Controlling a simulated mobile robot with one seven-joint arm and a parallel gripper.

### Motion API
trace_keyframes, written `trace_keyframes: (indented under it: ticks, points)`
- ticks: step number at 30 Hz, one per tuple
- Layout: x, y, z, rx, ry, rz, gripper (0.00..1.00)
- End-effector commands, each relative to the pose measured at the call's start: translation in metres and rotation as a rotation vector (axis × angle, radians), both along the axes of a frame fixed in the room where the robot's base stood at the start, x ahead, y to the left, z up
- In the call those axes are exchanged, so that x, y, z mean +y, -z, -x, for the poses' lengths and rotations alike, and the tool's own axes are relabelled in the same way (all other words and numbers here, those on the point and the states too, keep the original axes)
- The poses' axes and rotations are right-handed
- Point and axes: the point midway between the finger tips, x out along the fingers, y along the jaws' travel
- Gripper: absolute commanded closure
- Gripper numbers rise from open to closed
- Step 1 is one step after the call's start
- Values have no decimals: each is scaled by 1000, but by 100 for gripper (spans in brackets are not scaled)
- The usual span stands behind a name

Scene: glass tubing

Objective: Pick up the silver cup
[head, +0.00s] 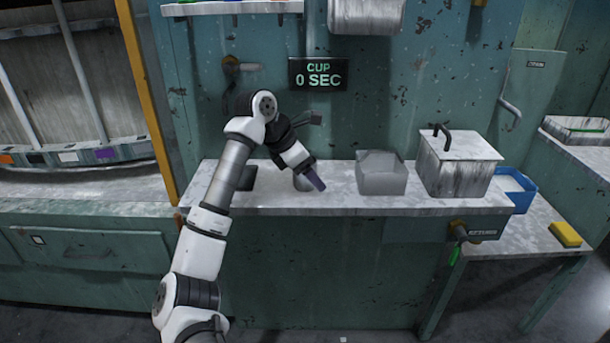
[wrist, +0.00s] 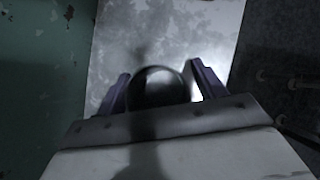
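The silver cup (head: 299,184) stands on the pale worktop, mostly hidden behind my gripper (head: 315,182) in the head view. In the wrist view the round rim and dark inside of the cup (wrist: 158,86) show between the two purple fingers of my gripper (wrist: 162,88). The fingers are apart, one on each side of the cup. A bright gap shows between the cup and the right finger; the left finger is closer to it. I cannot tell whether the left finger touches the cup.
On the worktop (head: 430,205), a grey open container (head: 381,178) and a lidded metal box (head: 455,168) stand to the right. A dark object (head: 246,178) is left of the cup. A sign (head: 318,75) above reads "CUP 0 SEC". A blue bin (head: 522,192) is farther right.

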Motion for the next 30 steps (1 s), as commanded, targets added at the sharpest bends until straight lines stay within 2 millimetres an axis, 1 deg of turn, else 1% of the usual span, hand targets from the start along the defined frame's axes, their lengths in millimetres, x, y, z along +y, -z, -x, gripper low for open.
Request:
trace_keyframes:
  ticks: [1, 9, 10, 17, 22, 26, 30]
  points:
    - [0, 0, 0, 0, 0, 0, 38]
    - [0, 0, 0, 0, 0, 0, 73]
    - [0, 0, 0, 0, 0, 0, 75]
    - [0, -1, 0, -1, -1, 0, 76]
    - [1, -11, 0, -2, -1, -2, 76]
    - [1, -31, -1, -4, -3, -3, 76]
    - [1, -59, 0, -4, 0, -3, 76]
